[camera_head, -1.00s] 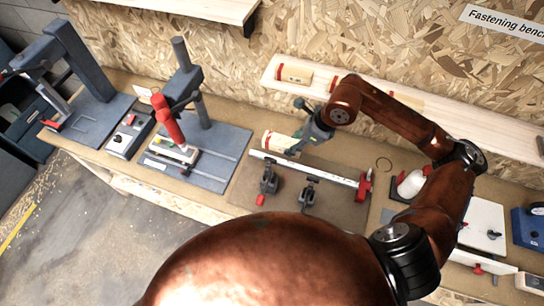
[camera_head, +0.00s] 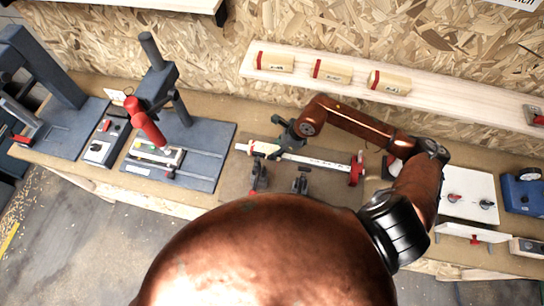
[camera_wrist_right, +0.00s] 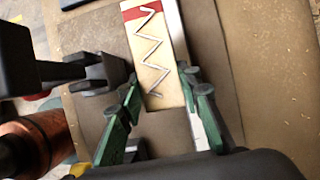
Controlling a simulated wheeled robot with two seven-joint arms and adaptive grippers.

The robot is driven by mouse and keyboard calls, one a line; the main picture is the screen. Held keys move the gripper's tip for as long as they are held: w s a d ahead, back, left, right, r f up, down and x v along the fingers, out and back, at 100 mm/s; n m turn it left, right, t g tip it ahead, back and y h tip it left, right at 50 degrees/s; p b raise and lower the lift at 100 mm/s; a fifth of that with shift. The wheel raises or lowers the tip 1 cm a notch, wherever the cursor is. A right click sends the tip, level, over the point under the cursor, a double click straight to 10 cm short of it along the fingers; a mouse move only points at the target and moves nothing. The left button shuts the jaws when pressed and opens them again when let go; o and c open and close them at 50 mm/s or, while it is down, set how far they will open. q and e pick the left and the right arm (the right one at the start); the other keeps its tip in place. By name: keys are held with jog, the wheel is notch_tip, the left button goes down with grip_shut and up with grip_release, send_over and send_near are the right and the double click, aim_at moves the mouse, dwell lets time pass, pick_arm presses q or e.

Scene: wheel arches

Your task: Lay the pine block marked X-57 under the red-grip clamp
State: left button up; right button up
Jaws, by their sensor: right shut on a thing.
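In the head view my right gripper (camera_head: 279,146) is over the left end of the fixture, shut on the block. The red-grip clamp appears to be the left of two small black clamps (camera_head: 260,178), with a red tip at its front. In the wrist view a black clamp (camera_wrist_right: 98,75) stands left of the block. My left gripper is out of view.
Three pine blocks with red bands, (camera_head: 275,61), (camera_head: 332,70) and (camera_head: 390,82), lie on the wall shelf (camera_head: 440,92). A second black clamp (camera_head: 300,180) stands beside the first. A metal rail (camera_head: 315,161) runs behind both. A red-handled press (camera_head: 148,125) stands left.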

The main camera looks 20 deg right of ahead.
notch_tip(320, 180, down, 2)
jog(key=shift+f, duration=0.25)
notch_tip(320, 180, down, 3)
jog(key=shift+p, duration=0.45)
jog(key=shift+f+b, duration=0.65)
jog(key=shift+b, duration=0.05)
jog(key=o, duration=1.3)
jog(key=shift+o, duration=0.2)
